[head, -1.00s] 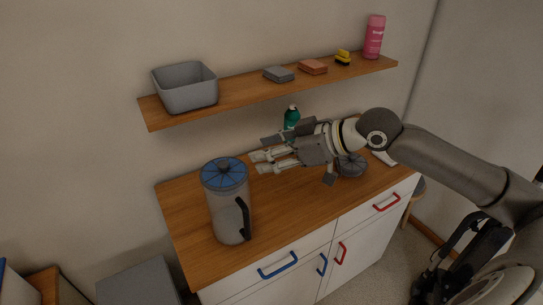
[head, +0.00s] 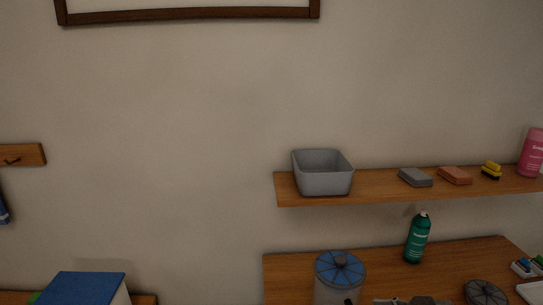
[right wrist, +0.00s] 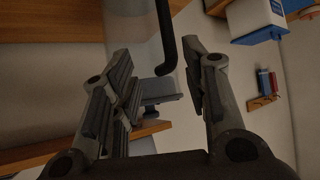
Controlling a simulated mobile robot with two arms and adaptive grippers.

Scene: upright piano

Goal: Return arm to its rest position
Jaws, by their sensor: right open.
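My right gripper (right wrist: 157,58) is open in the right wrist view, with its two fingers apart. The canister's black handle (right wrist: 167,45) shows beyond and between the fingertips, and I see no contact with it. The pale canister body (right wrist: 130,25) is behind the handle. In the head view only a small grey part of my right gripper (head: 410,301) shows at the bottom edge, right of the blue-lidded canister (head: 338,272); the rest is cut off. My left gripper is in neither view.
The wooden shelf (head: 385,187) holds a grey bin (head: 322,174), sponges and a pink bottle (head: 533,153). Below, a green bottle (head: 417,238) and a round grey lid (head: 486,293) are on the wooden counter (head: 290,270). A blue-topped box (head: 85,287) is at lower left.

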